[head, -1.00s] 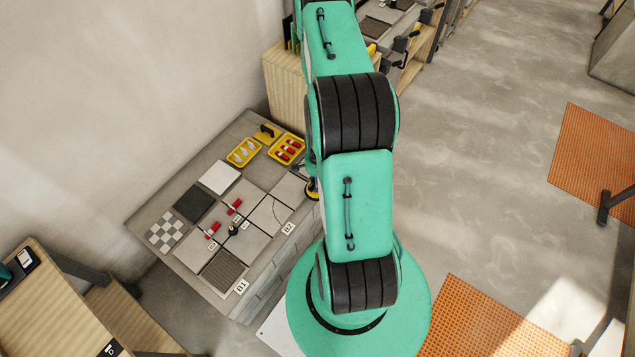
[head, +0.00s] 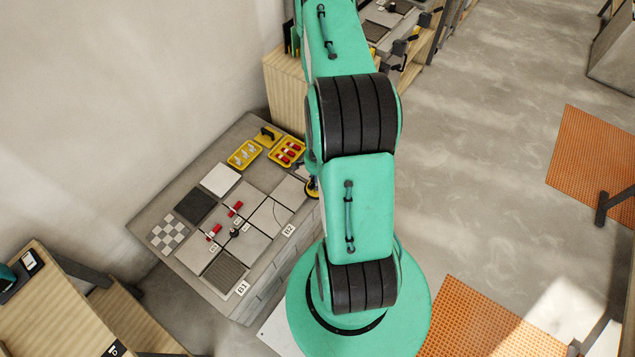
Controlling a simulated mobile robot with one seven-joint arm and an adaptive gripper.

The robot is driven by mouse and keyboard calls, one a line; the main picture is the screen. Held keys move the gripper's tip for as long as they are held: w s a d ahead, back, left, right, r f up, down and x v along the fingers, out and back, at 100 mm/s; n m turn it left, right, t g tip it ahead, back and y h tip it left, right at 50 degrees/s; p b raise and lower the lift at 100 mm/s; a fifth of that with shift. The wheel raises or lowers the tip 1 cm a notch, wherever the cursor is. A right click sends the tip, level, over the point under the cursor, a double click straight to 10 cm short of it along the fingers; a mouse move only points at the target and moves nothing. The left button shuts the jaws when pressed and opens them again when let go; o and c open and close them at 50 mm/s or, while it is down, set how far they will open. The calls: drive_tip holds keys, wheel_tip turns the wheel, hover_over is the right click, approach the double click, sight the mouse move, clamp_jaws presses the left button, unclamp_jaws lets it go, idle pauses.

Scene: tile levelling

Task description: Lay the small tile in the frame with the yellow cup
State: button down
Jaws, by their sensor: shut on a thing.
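A sliver of the yellow cup (head: 312,188) shows at the bench's right edge, beside my arm. My gripper (head: 315,178) is almost wholly hidden behind my arm. Only a dark bit above the cup shows, and it is shut on the cup. A grey tile (head: 288,190) lies just left of the cup. Whether the cup touches a tile is hidden. Several grey tiles, such as one by the B2 label (head: 268,214), lie in rows on the bench. A dark ribbed patch (head: 225,271) is by the B1 label. I cannot tell which is the small tile.
On the bench are a checkered tile (head: 167,235), a black tile (head: 195,206), a white tile (head: 221,180), two yellow trays (head: 244,154) (head: 287,150) and a yellow float (head: 267,136). Red clips (head: 235,209) stand among the tiles. A wall is close behind.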

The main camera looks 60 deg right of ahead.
drive_tip(key=shift+r+p, duration=0.85)
drive_tip(key=shift+r, duration=0.9)
